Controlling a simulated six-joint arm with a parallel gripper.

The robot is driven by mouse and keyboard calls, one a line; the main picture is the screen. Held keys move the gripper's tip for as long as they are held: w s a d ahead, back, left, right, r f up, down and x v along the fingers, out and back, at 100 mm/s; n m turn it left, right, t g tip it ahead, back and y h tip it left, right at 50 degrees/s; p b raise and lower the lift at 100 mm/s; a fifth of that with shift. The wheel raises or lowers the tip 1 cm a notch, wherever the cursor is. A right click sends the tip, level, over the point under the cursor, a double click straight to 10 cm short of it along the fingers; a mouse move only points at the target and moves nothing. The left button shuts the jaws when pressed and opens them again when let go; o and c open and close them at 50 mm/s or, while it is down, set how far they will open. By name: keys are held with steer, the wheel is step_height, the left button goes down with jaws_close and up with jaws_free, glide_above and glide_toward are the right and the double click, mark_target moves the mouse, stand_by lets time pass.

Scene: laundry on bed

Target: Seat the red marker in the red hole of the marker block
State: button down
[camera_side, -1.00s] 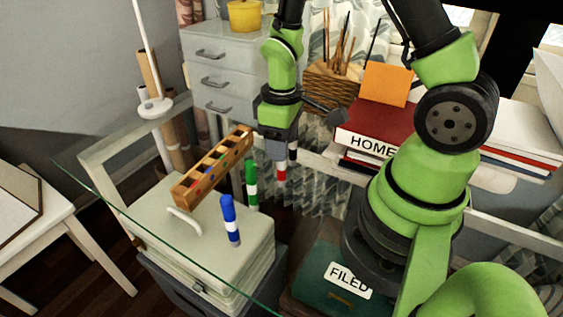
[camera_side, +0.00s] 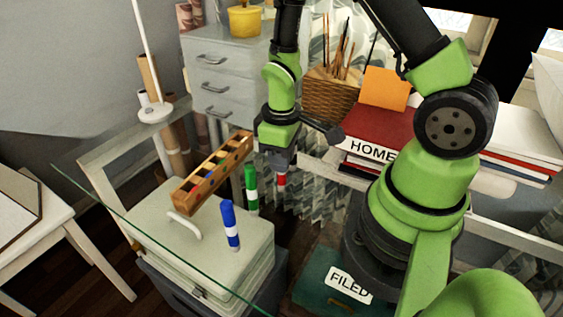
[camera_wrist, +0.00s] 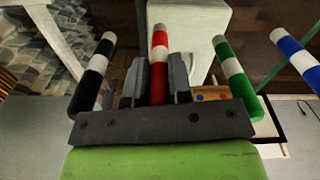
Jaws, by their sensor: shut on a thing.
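The red marker (camera_wrist: 159,45), with a white band, stands between the fingers of my gripper (camera_wrist: 160,80) in the wrist view; the fingers are shut on it. In the side view, my gripper (camera_side: 279,165) points down and the red marker (camera_side: 281,182) shows just below the fingers. The wooden marker block (camera_side: 213,172) lies to the left of my gripper, with a row of coloured holes on top.
A green marker (camera_side: 251,188) and a blue marker (camera_side: 230,225) stand upright on the glass table near the block. A black marker (camera_wrist: 92,75) stands left in the wrist view. A red book (camera_side: 380,130) and a pen basket (camera_side: 330,97) are at the back.

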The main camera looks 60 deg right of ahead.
steer(key=shift+r, duration=0.15)
step_height(320, 180, up, 10)
steer(key=shift+f, duration=0.2)
steer(key=shift+w+a, duration=0.1)
steer(key=shift+w, duration=0.05)
steer(key=w+a+n, duration=0.1)
steer(key=w+a, duration=1.1)
steer(key=w, duration=0.1)
steer(key=f, duration=0.9)
steer(key=shift+w+a, duration=0.1)
steer(key=shift+a, duration=0.1)
steer(key=c, duration=1)
jaws_free()
steer(key=shift+f, duration=0.1)
steer(key=shift+c, duration=0.2)
